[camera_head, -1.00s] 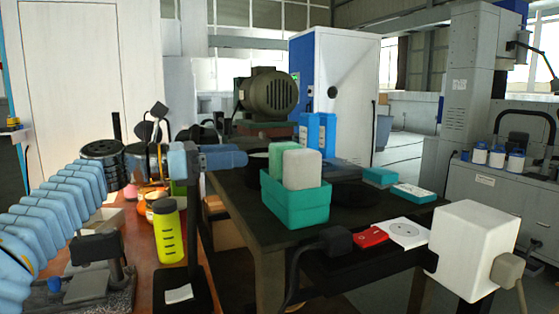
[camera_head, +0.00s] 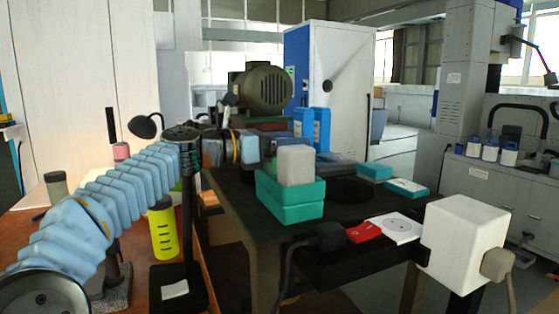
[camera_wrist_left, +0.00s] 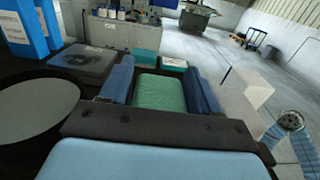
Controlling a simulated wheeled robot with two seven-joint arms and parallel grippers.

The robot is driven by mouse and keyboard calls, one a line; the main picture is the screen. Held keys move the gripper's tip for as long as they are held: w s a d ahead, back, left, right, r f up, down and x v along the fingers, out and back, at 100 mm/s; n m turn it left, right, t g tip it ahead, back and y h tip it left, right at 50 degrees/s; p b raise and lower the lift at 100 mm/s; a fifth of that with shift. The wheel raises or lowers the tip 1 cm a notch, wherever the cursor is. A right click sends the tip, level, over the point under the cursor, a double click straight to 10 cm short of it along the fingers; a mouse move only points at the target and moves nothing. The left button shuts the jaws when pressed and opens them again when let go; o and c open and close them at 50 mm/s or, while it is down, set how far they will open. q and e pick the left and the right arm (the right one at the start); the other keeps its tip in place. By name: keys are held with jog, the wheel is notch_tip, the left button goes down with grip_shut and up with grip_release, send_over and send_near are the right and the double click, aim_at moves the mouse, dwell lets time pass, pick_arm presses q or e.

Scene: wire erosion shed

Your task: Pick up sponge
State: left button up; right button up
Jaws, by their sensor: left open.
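A green, rough-textured sponge (camera_wrist_left: 160,92) lies between the fingers of my left gripper in the left wrist view. My left gripper (camera_wrist_left: 158,78) is open, with a blue finger on each side of the sponge. I cannot tell if the fingers touch it. A pale grey block (camera_head: 295,165) stands upright in the crate, beside the gripper. My right gripper is not in view.
The crate stands on a dark table (camera_head: 255,215). Two blue cartons (camera_head: 312,129) and a motor (camera_head: 262,90) stand behind. A red packet (camera_head: 364,232), a white card (camera_head: 398,227) and a white box (camera_head: 462,242) lie to the right. A yellow-green bottle (camera_head: 163,232) stands at left.

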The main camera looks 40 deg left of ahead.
pick_arm(q)
jog(key=c, duration=0.7)
jog(key=shift+r, duration=0.1)
